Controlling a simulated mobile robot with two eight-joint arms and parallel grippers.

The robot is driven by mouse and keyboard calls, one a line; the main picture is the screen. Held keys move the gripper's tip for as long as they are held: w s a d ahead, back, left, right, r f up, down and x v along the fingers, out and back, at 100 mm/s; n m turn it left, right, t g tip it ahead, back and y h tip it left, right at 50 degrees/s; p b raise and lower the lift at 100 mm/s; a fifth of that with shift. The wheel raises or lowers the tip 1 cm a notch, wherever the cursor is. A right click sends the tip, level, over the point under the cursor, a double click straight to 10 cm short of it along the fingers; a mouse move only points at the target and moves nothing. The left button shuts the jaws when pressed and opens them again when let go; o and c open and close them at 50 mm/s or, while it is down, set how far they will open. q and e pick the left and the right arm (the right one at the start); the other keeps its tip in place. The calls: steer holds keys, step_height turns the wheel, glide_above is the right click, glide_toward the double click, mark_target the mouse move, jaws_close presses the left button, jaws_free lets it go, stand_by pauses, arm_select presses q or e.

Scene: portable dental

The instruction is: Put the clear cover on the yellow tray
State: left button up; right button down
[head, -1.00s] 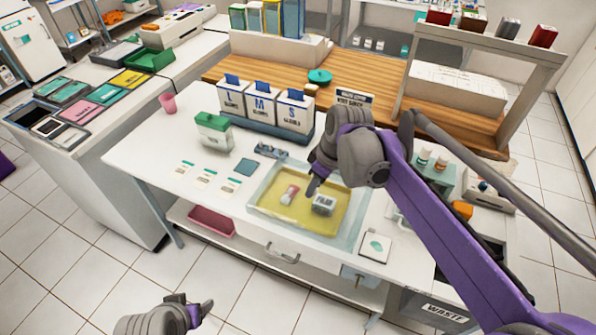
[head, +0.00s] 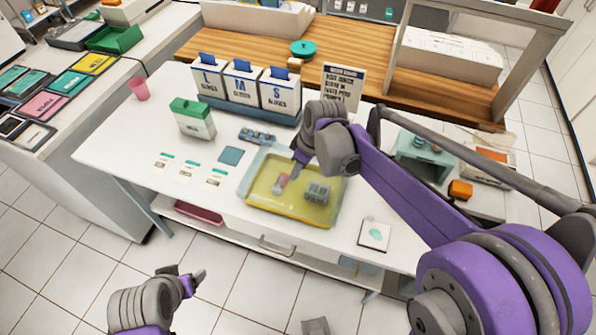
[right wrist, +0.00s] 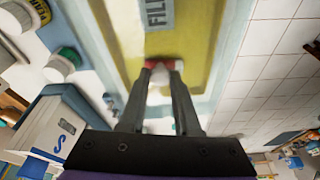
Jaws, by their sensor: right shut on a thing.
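The yellow tray (head: 290,219) lies on the white worktable in the head view, with a small red-and-white item (head: 279,184) and a grey labelled box (head: 316,193) in it. The clear cover (head: 268,153) overlies the tray, its pale see-through edge showing past the tray's far side. My right gripper (head: 297,172) is over the tray's middle, shut on the cover. In the right wrist view its fingertips close on a whitish part, with the yellow tray (right wrist: 199,35) behind. Whether the cover touches the tray is unclear. My left gripper (head: 186,276) is open and empty, off the table's front.
Three glove boxes (head: 242,87) and a green-topped white box (head: 192,120) stand behind the tray. Cards (head: 188,172) and a blue square (head: 231,155) lie to its left. A white pad (head: 375,234) lies right of it. A sign (head: 343,85) stands behind my right gripper.

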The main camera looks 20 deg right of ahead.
steer(key=shift+f, duration=0.75)
steer(key=shift+f+b, duration=0.3)
steer(key=shift+f, duration=0.15)
steer(key=c, duration=0.6)
jaws_free()
steer(key=shift+r, duration=0.1)
